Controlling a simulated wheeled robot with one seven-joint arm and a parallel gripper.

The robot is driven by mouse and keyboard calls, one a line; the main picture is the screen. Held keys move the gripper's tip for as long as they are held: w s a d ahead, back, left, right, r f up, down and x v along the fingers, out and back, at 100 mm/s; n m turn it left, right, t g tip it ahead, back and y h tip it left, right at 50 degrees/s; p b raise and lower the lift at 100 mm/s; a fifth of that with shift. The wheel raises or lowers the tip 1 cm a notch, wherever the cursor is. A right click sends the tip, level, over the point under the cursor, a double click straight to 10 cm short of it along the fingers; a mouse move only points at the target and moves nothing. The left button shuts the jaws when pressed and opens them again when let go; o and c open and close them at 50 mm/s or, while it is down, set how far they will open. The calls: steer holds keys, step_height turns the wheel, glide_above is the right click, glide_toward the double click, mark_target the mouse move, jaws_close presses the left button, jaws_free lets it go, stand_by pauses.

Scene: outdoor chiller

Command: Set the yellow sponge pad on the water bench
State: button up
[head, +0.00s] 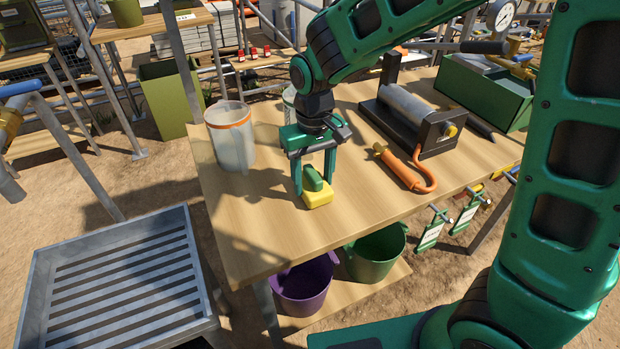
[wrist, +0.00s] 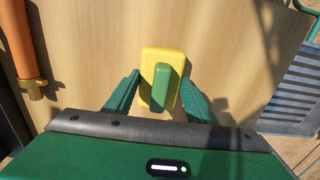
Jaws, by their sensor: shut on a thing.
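The yellow sponge pad (head: 318,198) has a green grip (head: 312,177) on top. It is on or just above the wooden bench top (head: 262,225), near the front edge; the head view does not settle whether it touches. My gripper (head: 314,184) points down over it, with one finger on each side of the green grip, shut on it. In the wrist view the pad (wrist: 149,62) lies flat to the wood, between the two green fingers. I cannot tell from the pictures whether this bench is the water bench.
A clear container with an orange rim (head: 232,145) stands left of my gripper. An orange-handled tool (head: 400,168) and a black-framed roller device (head: 408,118) lie to the right. A slatted metal tray (head: 125,285) is at lower left. Purple (head: 305,288) and green (head: 376,255) buckets sit below the bench.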

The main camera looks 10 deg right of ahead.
mark_target(313, 173)
steer(key=shift+f, duration=0.2)
steer(key=o, duration=1)
steer(key=shift+r, duration=0.15)
step_height(313, 173, up, 12)
steer(key=shift+f, duration=0.1)
